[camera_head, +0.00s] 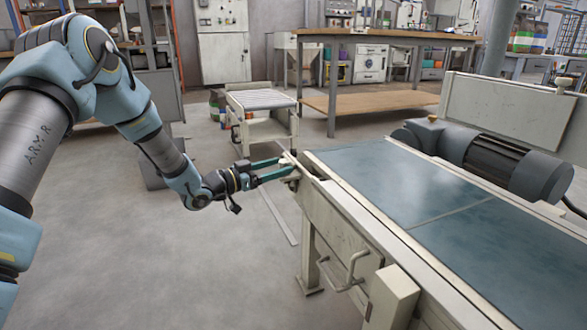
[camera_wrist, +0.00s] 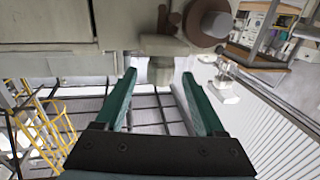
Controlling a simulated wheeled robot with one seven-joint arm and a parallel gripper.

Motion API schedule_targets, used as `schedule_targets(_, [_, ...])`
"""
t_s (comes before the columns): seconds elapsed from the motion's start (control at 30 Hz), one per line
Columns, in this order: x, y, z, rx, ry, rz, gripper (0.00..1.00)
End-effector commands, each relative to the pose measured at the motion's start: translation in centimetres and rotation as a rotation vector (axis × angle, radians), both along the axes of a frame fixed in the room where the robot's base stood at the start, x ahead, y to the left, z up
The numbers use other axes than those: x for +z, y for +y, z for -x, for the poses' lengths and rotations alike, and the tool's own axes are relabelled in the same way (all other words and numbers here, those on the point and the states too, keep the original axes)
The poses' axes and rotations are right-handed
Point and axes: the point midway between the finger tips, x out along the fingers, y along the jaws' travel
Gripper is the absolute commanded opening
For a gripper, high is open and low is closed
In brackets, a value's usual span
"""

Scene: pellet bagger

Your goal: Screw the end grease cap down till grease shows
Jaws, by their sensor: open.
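My gripper (camera_head: 286,167) reaches the near left corner of the conveyor (camera_head: 400,180) in the head view. In the wrist view its two green fingers (camera_wrist: 157,78) are open and apart. A short grey cylinder (camera_wrist: 160,70), which looks like the end grease cap, sits under a block at the conveyor end. It lies between the fingertips in the picture, with a gap on both sides. I cannot tell how deep it is between them. No grease can be made out. In the head view the cap cannot be told apart behind the fingers.
A brown round part (camera_wrist: 209,23) sticks out just right of the cylinder in the wrist view. A grey motor (camera_head: 505,165) stands on the far side of the belt. A low roller stand (camera_head: 262,100) is behind my gripper.

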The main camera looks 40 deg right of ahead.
Motion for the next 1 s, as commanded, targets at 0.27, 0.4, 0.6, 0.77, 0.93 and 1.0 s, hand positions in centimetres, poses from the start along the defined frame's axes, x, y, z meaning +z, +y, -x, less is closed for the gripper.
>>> schedule_targets(0.27, [-0.2, -4.5, 0.7, 0.0, -0.002, 0.002, 0.71])
schedule_targets(0.4, [-0.1, -5.5, 0.8, 0.001, 0.0, 0.0, 0.71])
schedule_targets(0.6, [0.0, -5.8, 0.8, 0.002, 0.0, 0.0, 0.71])
schedule_targets(0.77, [0.0, -5.8, 0.8, 0.002, 0.0, -0.001, 0.68])
schedule_targets(0.93, [0.0, -5.8, 0.8, 0.002, 0.0, -0.001, 0.49])
schedule_targets(1.0, [0.0, -5.8, 0.8, 0.002, 0.0, -0.001, 0.41])
